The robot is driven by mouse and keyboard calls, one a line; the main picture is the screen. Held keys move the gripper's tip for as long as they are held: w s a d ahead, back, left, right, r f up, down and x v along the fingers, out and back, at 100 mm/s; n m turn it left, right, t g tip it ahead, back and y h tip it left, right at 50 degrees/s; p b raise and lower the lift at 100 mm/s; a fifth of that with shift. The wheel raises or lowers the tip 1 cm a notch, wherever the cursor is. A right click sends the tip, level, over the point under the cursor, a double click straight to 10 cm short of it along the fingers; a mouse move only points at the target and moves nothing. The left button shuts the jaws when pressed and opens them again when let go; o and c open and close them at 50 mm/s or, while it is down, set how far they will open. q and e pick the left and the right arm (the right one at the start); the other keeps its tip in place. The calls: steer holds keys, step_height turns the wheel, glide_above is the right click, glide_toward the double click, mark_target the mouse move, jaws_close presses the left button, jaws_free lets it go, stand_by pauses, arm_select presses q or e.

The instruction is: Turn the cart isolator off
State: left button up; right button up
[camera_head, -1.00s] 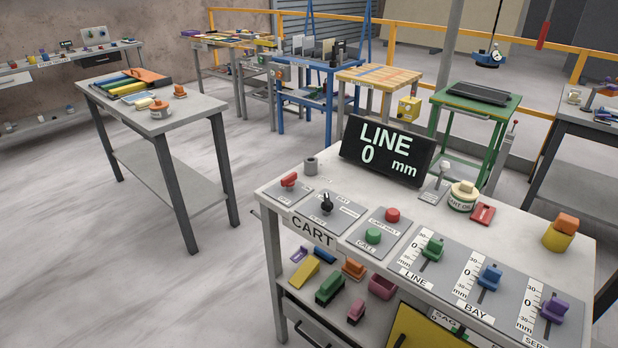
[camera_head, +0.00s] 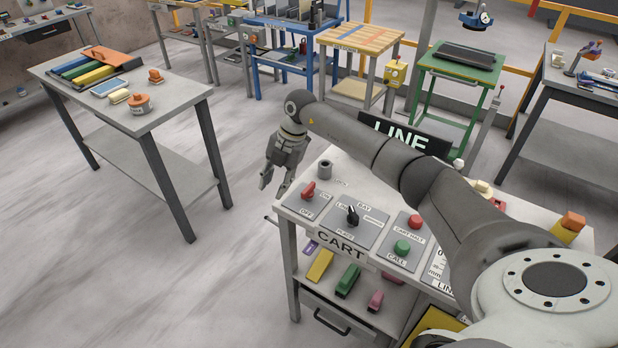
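The cart isolator is a red handle (camera_head: 308,190) on a grey plate at the left end of the cart console (camera_head: 340,251). ON is printed to the right of the handle and OFF in front of it. The handle slants up and to the right; I cannot tell for sure which mark it points to. My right gripper (camera_head: 273,189) hangs just left of the isolator, pointing down beyond the console's left edge. Its fingers look apart, with nothing between them. It appears clear of the handle. My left gripper is not in view.
A black selector knob (camera_head: 352,215) sits right of the isolator, then red (camera_head: 415,222) and green (camera_head: 402,247) buttons. A grey cylinder (camera_head: 325,169) stands behind the isolator. My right arm hides the display's lower part and the sliders. Open floor lies to the left.

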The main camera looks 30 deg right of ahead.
mark_target(308, 187)
steer(key=s+d+r+m+g+h, duration=0.15)
steer(key=d+r+h, duration=0.3)
steer(key=d, duration=0.55)
steer(key=shift+m+y, duration=0.25)
steer(key=shift+y, duration=0.2)
steer(key=f+p, duration=0.1)
steer(key=f, duration=0.2)
steer(key=f+p, duration=0.1)
steer(key=f, duration=0.2)
steer(key=f+p, duration=0.1)
steer(key=f, duration=0.2)
steer(key=shift+w+a, duration=0.25)
steer(key=shift+a, duration=0.1)
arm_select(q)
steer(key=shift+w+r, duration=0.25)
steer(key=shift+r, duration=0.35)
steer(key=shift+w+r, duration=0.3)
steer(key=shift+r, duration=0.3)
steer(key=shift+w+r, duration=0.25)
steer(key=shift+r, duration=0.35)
arm_select(e)
steer(key=shift+f, duration=0.65)
jaws_close()
